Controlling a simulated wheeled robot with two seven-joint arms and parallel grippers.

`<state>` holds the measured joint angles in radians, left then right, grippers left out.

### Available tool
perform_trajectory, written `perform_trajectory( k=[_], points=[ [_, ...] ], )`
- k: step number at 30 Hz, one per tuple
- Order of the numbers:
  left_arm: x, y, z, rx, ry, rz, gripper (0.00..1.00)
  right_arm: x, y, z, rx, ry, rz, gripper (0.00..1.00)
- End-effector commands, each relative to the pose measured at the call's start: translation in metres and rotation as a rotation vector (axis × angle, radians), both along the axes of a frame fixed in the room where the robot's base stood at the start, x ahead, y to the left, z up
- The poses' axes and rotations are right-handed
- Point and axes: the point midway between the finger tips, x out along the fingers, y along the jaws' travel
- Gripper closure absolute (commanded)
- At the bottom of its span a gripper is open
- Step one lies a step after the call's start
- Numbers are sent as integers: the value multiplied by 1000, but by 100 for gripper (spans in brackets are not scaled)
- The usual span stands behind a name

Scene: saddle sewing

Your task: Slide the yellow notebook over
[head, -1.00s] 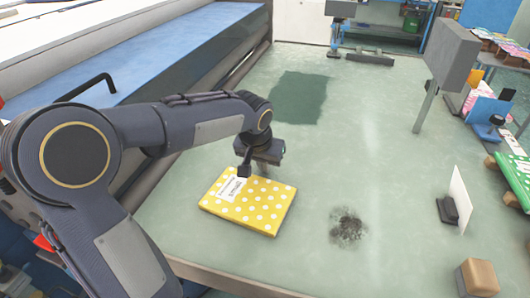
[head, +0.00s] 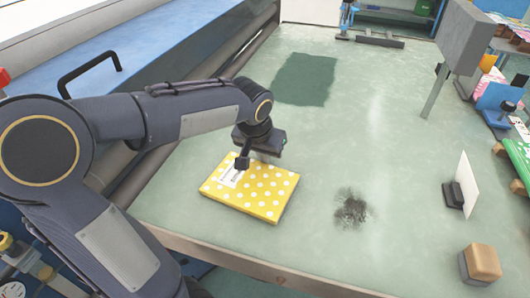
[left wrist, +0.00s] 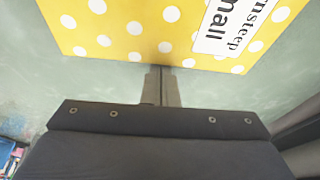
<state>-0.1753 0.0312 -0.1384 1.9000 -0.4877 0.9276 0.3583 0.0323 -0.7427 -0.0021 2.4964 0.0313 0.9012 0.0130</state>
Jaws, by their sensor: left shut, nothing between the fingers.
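The yellow notebook (head: 262,194) with white dots and a white label lies flat on the green table, near its front edge. My left gripper (head: 241,163) is shut and empty, with its fingers at the notebook's far left side, close to the label. In the left wrist view the notebook (left wrist: 140,30) fills the top, and the shut fingertips (left wrist: 162,70) are at its edge. I cannot tell whether they touch it. My right gripper does not show.
The green table (head: 330,150) has a darker green patch (head: 305,80) behind the notebook and a dark smudge (head: 352,208) to its right. A white card on a black stand (head: 466,185) and a brown block (head: 480,264) are at the right. A grey box on a post (head: 464,38) stands behind.

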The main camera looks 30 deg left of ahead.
Motion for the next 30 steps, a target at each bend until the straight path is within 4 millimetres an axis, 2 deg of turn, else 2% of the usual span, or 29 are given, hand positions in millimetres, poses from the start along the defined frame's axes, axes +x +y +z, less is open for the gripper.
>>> perform_trajectory(
  k=[5, 15, 18, 30],
  points=[
    [-1, 0, 7, 0, -4, 0, 100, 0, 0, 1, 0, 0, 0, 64],
    [-18, -3, 59, 0, -4, 0, 100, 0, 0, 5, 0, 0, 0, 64],
    [-22, -3, 68, 0, -2, 0, 100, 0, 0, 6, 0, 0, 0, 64],
    [-25, -4, 74, 0, 0, 0, 100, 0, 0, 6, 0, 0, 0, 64]
  ],
)
